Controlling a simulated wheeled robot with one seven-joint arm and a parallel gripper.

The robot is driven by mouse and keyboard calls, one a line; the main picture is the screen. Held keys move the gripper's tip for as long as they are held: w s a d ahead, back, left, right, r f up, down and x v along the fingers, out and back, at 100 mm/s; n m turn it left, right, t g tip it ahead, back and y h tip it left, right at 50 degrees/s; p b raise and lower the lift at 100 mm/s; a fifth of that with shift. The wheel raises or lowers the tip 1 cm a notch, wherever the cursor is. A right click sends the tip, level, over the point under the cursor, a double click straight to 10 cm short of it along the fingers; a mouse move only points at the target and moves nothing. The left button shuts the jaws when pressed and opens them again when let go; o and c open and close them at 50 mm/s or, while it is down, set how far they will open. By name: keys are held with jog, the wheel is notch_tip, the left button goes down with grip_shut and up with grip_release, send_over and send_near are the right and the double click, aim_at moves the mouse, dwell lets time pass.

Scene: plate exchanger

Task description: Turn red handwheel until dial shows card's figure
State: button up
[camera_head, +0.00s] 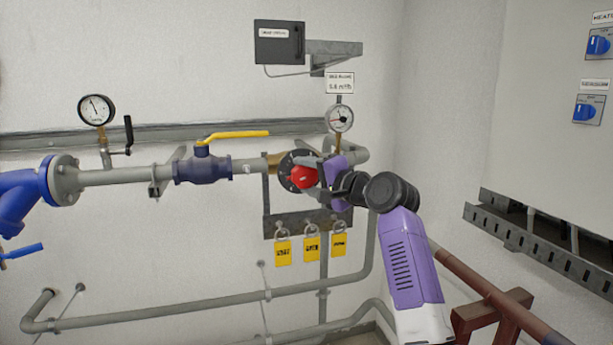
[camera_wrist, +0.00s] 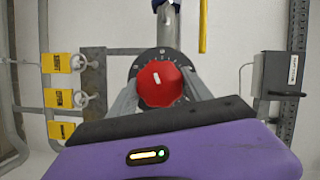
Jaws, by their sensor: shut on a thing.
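The red handwheel (camera_head: 303,177) sits in front of a dark round scale plate (camera_head: 289,172) on the pipe. In the wrist view the red handwheel (camera_wrist: 160,84) shows a white mark left of its middle. My gripper (camera_wrist: 160,95) has one finger on each side of the handwheel and is shut on it. The dial (camera_head: 340,118) stands just above and right of the handwheel, with a dark needle and some red on its face. The card (camera_head: 340,83) above it seems to read 5.6 m³/h, but the print is small. The dial's figures are too small to read.
A yellow lever valve (camera_head: 203,165) and another gauge (camera_head: 96,109) are on the pipe to the left. A dark box (camera_head: 279,42) is on the wall above. A cabinet with blue switches (camera_head: 587,108) and a cable tray (camera_head: 530,235) are at right.

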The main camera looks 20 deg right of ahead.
jog(key=shift+f, duration=0.15)
jog(key=o, duration=1.4)
jog(key=shift+c, duration=0.2)
jog(key=b+v, duration=0.1)
jog(key=v, duration=0.6)
jog(key=shift+s+b, duration=0.35)
jog(key=shift+d, duration=0.15)
